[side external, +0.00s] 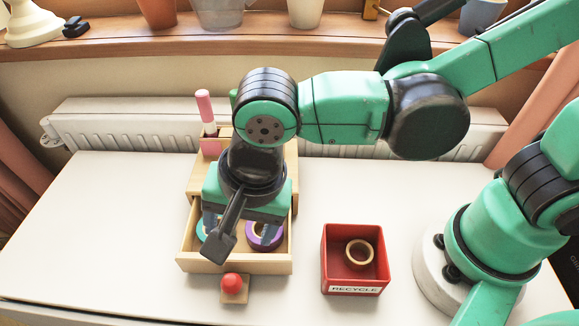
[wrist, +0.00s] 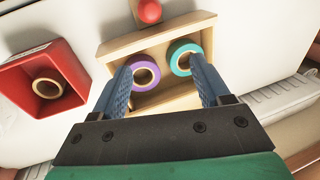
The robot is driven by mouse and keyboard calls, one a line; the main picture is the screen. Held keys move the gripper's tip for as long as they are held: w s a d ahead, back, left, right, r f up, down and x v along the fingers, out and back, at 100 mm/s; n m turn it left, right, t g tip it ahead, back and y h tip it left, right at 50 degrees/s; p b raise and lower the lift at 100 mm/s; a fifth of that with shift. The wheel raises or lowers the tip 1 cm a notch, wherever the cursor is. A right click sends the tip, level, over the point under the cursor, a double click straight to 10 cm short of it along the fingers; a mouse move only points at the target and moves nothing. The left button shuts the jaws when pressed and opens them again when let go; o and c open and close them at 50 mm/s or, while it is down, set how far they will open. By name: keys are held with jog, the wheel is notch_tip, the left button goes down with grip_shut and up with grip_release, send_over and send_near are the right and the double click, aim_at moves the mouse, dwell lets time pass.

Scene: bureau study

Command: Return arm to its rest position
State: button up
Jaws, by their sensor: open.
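My gripper (side external: 240,232) points down over the open wooden drawer (side external: 255,266), its fingers apart. In the wrist view my gripper (wrist: 160,66) has its two blue fingers spread, with nothing held between them. A purple tape roll (wrist: 145,74) and a teal tape roll (wrist: 184,57) lie side by side in the drawer, between the fingers in that view. In the side view the gripper partly hides the purple roll (side external: 268,240) and most of the teal roll. How high the fingertips are above the rolls is hard to tell.
A red bin (side external: 354,290) marked RECYCLE stands right of the drawer with a tan tape roll (side external: 359,252) inside. A red knob (side external: 231,283) on a wooden piece sits at the drawer front. Pink and green upright items stand behind. The white tabletop (side external: 100,230) is clear at left.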

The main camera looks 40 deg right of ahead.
jog(key=w+d+r+n+t, duration=0.1)
jog(key=d, duration=0.3)
jog(key=w+d+r+n+t, duration=0.1)
jog(key=w+d+n, duration=0.1)
jog(key=d, duration=0.2)
jog(key=w+d+r+n, duration=0.1)
jog(key=d, duration=0.3)
jog(key=shift+w+d+n+t, duration=0.2)
jog(key=shift+w+n+t, duration=0.1)
jog(key=shift+n+t, duration=0.1)
jog(key=d+r+n+t+h, duration=0.1)
jog(key=d+n, duration=0.3)
jog(key=d, duration=0.5)
jog(key=shift+s+d+n+t+h, duration=0.15)
jog(key=shift+d+n+t+h, duration=0.15)
jog(key=shift+t, duration=0.3)
